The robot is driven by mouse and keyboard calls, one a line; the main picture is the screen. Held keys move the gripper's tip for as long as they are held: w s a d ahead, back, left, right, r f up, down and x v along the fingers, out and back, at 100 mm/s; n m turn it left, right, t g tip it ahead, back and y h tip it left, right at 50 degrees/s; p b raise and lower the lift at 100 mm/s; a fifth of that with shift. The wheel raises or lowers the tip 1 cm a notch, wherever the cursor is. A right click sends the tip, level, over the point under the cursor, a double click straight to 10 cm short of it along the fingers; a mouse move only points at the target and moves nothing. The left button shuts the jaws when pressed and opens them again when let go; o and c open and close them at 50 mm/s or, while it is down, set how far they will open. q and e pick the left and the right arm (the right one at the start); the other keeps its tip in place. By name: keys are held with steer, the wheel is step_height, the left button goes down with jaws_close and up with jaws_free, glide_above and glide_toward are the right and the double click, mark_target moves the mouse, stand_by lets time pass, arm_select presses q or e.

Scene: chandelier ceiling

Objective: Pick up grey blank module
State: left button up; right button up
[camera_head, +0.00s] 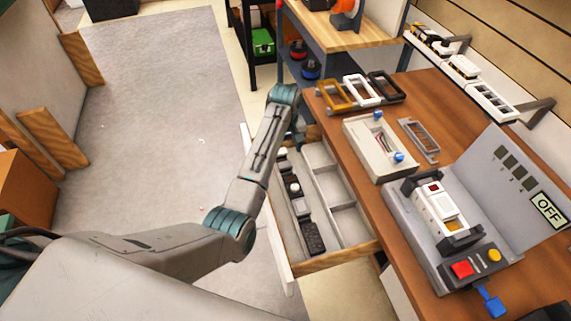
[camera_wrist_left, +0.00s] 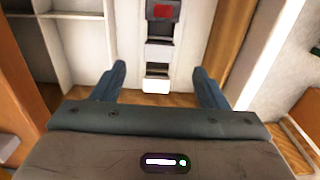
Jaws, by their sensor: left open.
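My left gripper (camera_wrist_left: 158,78) is open and empty in the left wrist view, its two blue fingers apart above the open drawer. A line of modules lies below and ahead of it in one drawer lane. One has a red face (camera_wrist_left: 162,11), one below it is plain and pale grey (camera_wrist_left: 159,49), and the nearest has a bright white face (camera_wrist_left: 156,85) between the fingertips. I cannot tell for sure which is the grey blank module. In the head view my left wrist hangs over the drawer's far end and hides part of that lane. My right gripper is not in view.
The drawer (camera_head: 338,258) also holds dark modules (camera_head: 314,238) nearer its front corner; its other compartments look empty. On the wooden bench (camera_head: 344,150) stand coloured frames (camera_head: 362,92), a pale box (camera_head: 372,158) and a grey console (camera_head: 520,170) reading OFF. Floor at left is clear.

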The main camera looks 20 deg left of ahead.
mark_target(285, 164)
arm_select(q)
step_height(285, 164, down, 3)
steer(key=shift+w+r, duration=0.1)
steer(key=shift+w, duration=0.05)
steer(key=f, duration=0.5)
steer(key=shift+w+a+p, duration=0.15)
steer(key=shift+w+p, duration=0.05)
steer(key=shift+p, duration=0.2)
steer(key=shift+c, duration=0.5)
steer(key=c, duration=1)
